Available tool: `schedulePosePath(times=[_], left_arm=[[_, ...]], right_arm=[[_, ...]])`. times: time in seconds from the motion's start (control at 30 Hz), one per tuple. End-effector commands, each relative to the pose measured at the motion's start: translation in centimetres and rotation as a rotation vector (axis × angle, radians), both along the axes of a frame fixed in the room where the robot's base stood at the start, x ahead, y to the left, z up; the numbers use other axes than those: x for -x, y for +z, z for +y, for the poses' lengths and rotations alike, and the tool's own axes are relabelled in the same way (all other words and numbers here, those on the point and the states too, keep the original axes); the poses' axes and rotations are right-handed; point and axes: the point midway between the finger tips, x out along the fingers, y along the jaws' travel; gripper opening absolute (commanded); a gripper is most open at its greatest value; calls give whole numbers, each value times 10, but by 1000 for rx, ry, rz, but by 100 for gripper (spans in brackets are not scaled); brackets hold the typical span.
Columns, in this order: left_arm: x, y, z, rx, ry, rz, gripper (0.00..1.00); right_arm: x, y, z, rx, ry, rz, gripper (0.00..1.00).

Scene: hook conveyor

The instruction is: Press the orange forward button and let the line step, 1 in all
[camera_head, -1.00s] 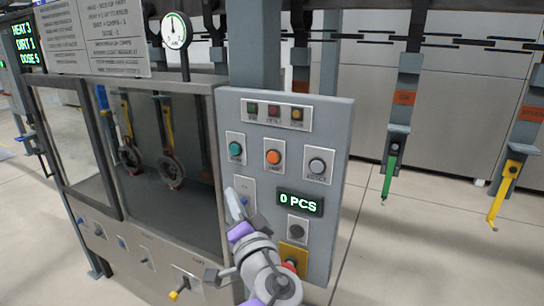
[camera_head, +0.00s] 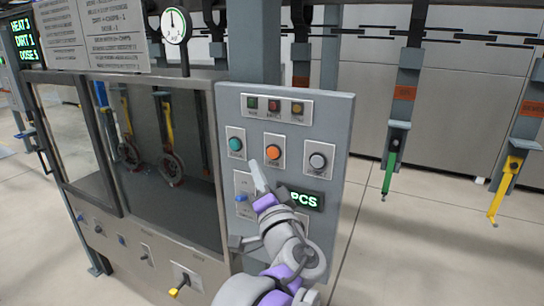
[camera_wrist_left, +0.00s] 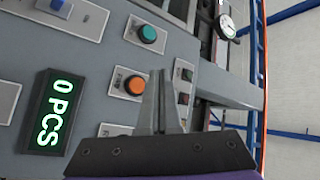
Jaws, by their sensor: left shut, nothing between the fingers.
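The orange button (camera_head: 273,152) is on the grey control panel (camera_head: 336,130), between a teal button (camera_head: 235,144) and a grey-white button (camera_head: 317,160). My left gripper (camera_head: 258,176) is shut and empty, with its fingertips just below and left of the orange button in the head view. In the left wrist view the fingers (camera_wrist_left: 160,95) point up beside the orange button (camera_wrist_left: 135,85), and I cannot tell the gap in depth. The green counter display (camera_head: 307,199) is partly hidden by my arm; in the left wrist view the display (camera_wrist_left: 53,112) reads 0 PCS. My right gripper is out of view.
A glass-fronted cabinet (camera_head: 190,215) with hanging parts inside stands left of the panel. Green (camera_head: 390,170) and yellow (camera_head: 503,190) hooks hang from the overhead chain (camera_head: 455,38) at the right. A blue switch (camera_head: 241,198) sits below the teal button. Floor is clear at the right.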

Motion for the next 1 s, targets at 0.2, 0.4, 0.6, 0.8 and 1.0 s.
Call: schedulePosePath(times=[0.2,0.4,0.6,0.8,1.0], left_arm=[[-28,0,-13,-1,-1,0,0],[-43,2,-20,0,-1,0,0],[-47,0,-22,0,-1,0,0],[-47,0,-22,0,-1,1,0],[-47,0,-22,0,-1,1,0]], right_arm=[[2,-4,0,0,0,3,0],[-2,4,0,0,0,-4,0],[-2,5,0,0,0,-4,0],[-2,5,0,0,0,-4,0],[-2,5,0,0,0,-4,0]])
